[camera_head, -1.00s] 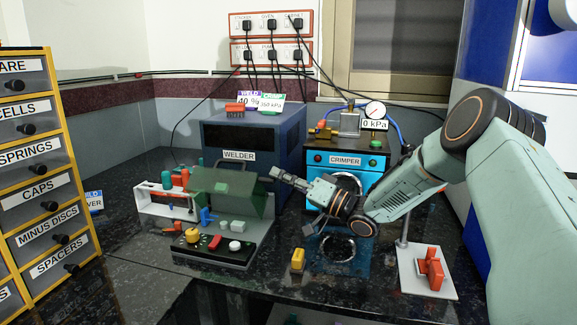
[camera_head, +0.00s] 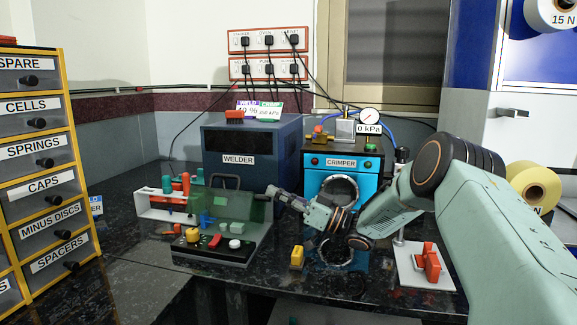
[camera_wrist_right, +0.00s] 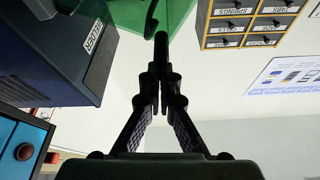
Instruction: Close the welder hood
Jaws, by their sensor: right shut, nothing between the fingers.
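The green see-through welder hood (camera_head: 240,207) sits over the small welding station (camera_head: 262,246) in front of the blue welder box (camera_head: 262,150). Its dark handle (camera_head: 225,178) stands at the top edge. The hood's panel faces me, and the station's parts show dimly through it. I cannot tell if its lower edge rests on the base. My right gripper (camera_head: 272,192) is shut and empty at the hood's upper right edge. In the right wrist view its closed fingertips (camera_wrist_right: 161,42) point at the green hood (camera_wrist_right: 125,12); contact is unclear. My left gripper is not in view.
The blue crimper (camera_head: 342,176) stands right of the welder, close to my right arm. A white plate with a red clamp (camera_head: 428,262) lies at the right. A yellow drawer cabinet (camera_head: 45,175) fills the left. A yellow block (camera_head: 297,257) sits on the dark counter.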

